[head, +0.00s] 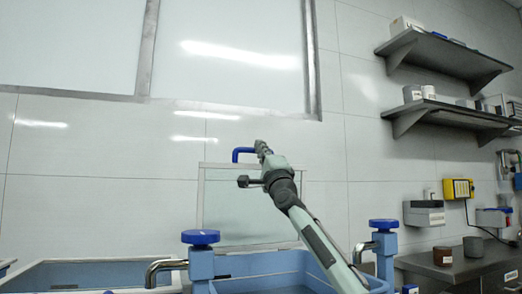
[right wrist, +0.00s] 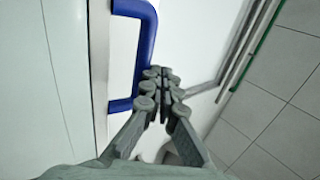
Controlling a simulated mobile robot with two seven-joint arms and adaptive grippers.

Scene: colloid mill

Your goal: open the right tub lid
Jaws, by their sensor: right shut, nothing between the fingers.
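The right tub (head: 270,264) is light blue and stands at the bottom centre, partly behind my right arm. Its pale lid (head: 225,217) stands upright at the back of the tub, so the tub is open. A blue bar handle (head: 243,150) sits at the lid's top edge. My right gripper (head: 260,146) is at the right end of this handle, shut and empty. In the right wrist view the handle (right wrist: 147,40) is just left of the shut fingers (right wrist: 161,73); I cannot tell whether they touch. My left gripper is out of view.
Blue knobs on posts (head: 201,237) (head: 383,225) flank the right tub, with bent metal pipes beside them. Another blue tub (head: 100,266) is at the lower left. A dark counter (head: 470,262) with cups and devices, under wall shelves, is at the right.

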